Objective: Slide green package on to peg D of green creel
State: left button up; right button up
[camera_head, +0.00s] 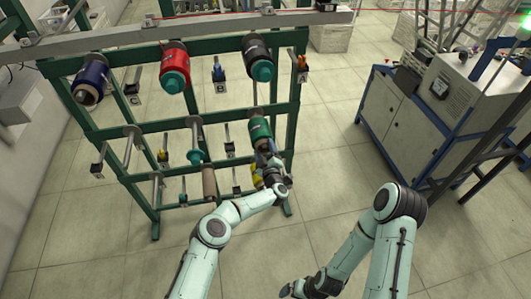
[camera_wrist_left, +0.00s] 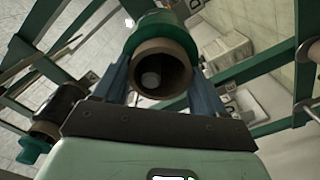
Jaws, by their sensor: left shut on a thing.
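The green package (camera_head: 260,130) is at the right side of the green creel (camera_head: 213,122), in the middle row. My left gripper (camera_head: 264,148) is shut on it. In the left wrist view the green package (camera_wrist_left: 160,42) shows its brown tube end between the two fingers of my left gripper (camera_wrist_left: 162,85). A pale round end, which looks like a peg tip, shows inside the tube. I cannot tell how far the package is over the peg, or read the peg's letter. My right gripper (camera_head: 300,289) is low at the bottom of the head view, apart from the creel.
Navy (camera_head: 90,80), red (camera_head: 174,67) and black (camera_head: 257,57) packages hang on the upper row. Teal cones and a brown tube (camera_head: 209,182) sit on lower pegs. A blue-framed machine cabinet (camera_head: 405,110) stands at right. The floor between is clear.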

pick_arm(q)
jog(key=shift+w+a+r, duration=0.1)
jog(key=shift+w, duration=1.05)
jog(key=shift+s, duration=0.1)
jog(key=shift+f, duration=0.25)
